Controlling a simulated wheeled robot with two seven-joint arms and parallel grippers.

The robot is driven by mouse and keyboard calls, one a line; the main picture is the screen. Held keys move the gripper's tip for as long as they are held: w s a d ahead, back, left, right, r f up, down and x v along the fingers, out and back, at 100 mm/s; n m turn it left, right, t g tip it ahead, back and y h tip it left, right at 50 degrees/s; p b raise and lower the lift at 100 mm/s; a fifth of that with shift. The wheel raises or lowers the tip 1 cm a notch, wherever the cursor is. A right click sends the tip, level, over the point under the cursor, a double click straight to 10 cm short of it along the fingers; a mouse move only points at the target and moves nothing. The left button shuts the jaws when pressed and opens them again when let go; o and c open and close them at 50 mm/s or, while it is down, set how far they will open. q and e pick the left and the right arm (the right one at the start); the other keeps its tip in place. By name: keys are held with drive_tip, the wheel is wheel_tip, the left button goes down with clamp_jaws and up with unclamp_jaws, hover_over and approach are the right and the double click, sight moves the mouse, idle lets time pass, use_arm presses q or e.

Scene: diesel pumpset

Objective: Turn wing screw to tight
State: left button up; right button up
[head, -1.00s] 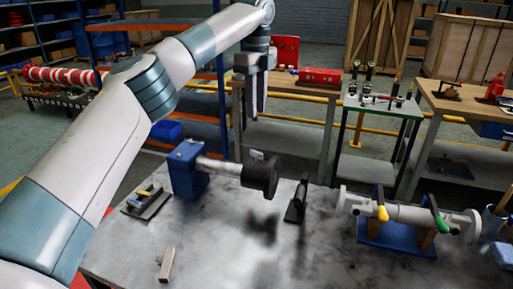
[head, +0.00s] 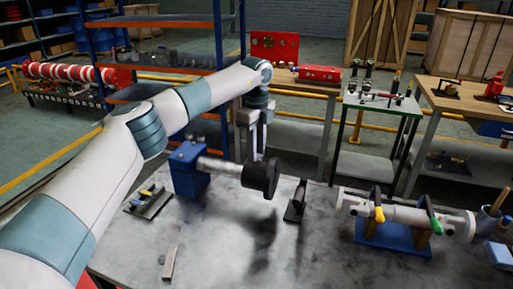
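A blue block (head: 188,170) stands on the grey table and holds a pale horizontal shaft (head: 218,166). The shaft ends at the right in a thick black cylinder (head: 261,178). My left gripper (head: 250,156) points down just above the joint of shaft and black cylinder, its fingers apart with a gap between them. The small wing screw on top there is hidden by the fingers or too small to make out. I cannot tell whether the fingers touch it. My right gripper is not in view.
A small dark upright stand (head: 296,203) is right of the black cylinder. A grey pipe with yellow and green levers (head: 405,214) rests on a blue base at the right. A tool tray (head: 150,201) and a small bar (head: 170,262) lie at the left. The front middle is clear.

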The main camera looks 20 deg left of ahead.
use_arm(q)
clamp_jaws()
